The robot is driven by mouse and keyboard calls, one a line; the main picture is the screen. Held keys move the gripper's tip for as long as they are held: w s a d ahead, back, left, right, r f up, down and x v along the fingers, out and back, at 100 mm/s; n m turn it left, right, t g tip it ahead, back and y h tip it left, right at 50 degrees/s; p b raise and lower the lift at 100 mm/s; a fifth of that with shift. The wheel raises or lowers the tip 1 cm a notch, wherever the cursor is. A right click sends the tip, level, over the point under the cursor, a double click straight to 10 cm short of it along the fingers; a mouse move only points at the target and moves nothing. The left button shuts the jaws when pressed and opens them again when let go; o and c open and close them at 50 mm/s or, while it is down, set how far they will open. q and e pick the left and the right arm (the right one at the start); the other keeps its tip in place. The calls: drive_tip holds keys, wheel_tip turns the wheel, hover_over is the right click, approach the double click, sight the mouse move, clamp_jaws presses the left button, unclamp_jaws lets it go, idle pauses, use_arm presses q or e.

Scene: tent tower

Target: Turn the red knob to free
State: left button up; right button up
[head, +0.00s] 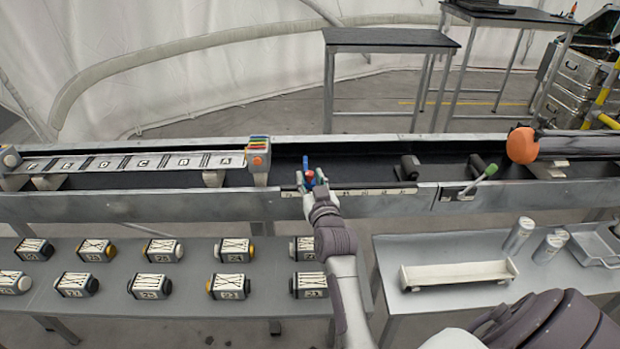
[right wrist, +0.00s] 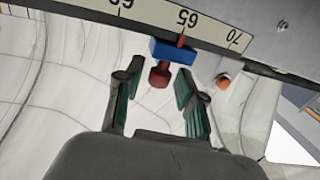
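The red knob (right wrist: 160,75) sticks out of a blue slider block (right wrist: 173,52) under a ruler strip (right wrist: 208,28). A thin red mark on the block lies by the 65. My right gripper (right wrist: 155,88) is open, with one finger on each side of the knob and visible gaps to both. In the head view the right gripper (head: 311,183) is at the rail's front edge, and the small red knob (head: 309,174) is partly hidden by it. My left gripper is not in view.
The long metal trough (head: 400,198) runs across the view. Several labelled blocks (head: 150,286) stand on the near left table. A pale tray (head: 458,275) lies on the near right table.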

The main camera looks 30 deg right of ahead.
drive_tip(key=shift+c, duration=1.3)
drive_tip(key=shift+w+f, duration=0.1)
clamp_jaws()
drive_tip(key=shift+d+y, duration=0.1)
drive_tip(key=shift+y, duration=0.2)
drive_tip(key=shift+d+n+t+y, duration=0.1)
drive_tip(key=shift+n+t+y, duration=0.2)
drive_tip(key=shift+n+y, duration=0.75)
drive_tip(key=n+y+b, duration=0.2)
drive_tip(key=y, duration=0.1)
drive_tip(key=shift+d+f+y, duration=0.1)
drive_tip(key=shift+d+y, duration=0.05)
drive_tip(key=shift+y, duration=0.1)
drive_tip(key=shift+n+y+b, duration=0.75)
drive_tip(key=shift+y+b, duration=0.35)
drive_tip(key=shift+b, duration=0.05)
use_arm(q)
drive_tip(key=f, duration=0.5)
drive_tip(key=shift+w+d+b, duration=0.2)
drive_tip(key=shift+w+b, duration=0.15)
use_arm(e)
drive_tip(key=shift+y, duration=0.5)
drive_tip(key=shift+r, duration=0.2)
